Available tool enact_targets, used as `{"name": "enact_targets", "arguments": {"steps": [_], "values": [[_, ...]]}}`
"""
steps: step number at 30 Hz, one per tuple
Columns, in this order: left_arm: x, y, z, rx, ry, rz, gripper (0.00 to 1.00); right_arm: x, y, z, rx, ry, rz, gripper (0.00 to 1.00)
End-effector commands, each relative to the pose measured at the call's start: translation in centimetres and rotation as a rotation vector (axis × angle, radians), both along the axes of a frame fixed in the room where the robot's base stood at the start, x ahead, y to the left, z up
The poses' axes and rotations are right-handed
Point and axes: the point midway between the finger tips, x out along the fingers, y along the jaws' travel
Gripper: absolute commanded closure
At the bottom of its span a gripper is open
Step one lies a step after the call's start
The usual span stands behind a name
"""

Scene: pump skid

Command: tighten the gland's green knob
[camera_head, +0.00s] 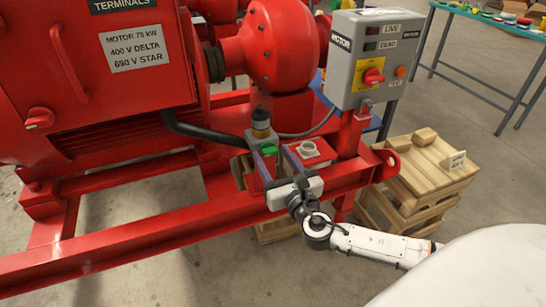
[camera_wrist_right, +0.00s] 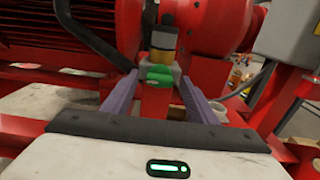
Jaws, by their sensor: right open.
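The gland's green knob (camera_head: 268,149) sits low at the front of a small gland assembly with a black and brass-coloured top (camera_head: 261,122), between the motor and the pump. In the right wrist view the green knob (camera_wrist_right: 158,74) is near the middle, beyond the fingers. My right gripper (camera_head: 273,158) is open, its two purple-grey fingers pointing at the knob. In the wrist view the right gripper's fingers (camera_wrist_right: 160,88) stand on either side of the knob's line, with gaps to both sides. I cannot tell whether they reach alongside it. My left gripper is not in view.
The red motor (camera_head: 90,70) fills the left. A grey control box (camera_head: 368,60) with a red switch stands on a red post at right. The red skid rail (camera_head: 150,232) runs beneath my right gripper. A black hose (camera_head: 205,133) lies left of the gland. Wooden crates (camera_head: 425,172) stand at right.

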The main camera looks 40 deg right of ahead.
Motion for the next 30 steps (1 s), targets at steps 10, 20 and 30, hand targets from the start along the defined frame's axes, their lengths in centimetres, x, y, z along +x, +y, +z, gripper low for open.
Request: {"name": "enact_targets", "arguments": {"steps": [10,20,30], "values": [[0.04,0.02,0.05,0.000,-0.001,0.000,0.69,0.51,-0.10,-0.02,0.001,0.001,0.000,0.47],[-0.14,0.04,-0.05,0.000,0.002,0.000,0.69,0.49,-0.12,-0.03,0.002,0.001,-0.001,0.88],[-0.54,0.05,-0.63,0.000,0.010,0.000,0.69,0.45,-0.09,-0.18,0.085,-0.018,-0.001,0.88]]}}
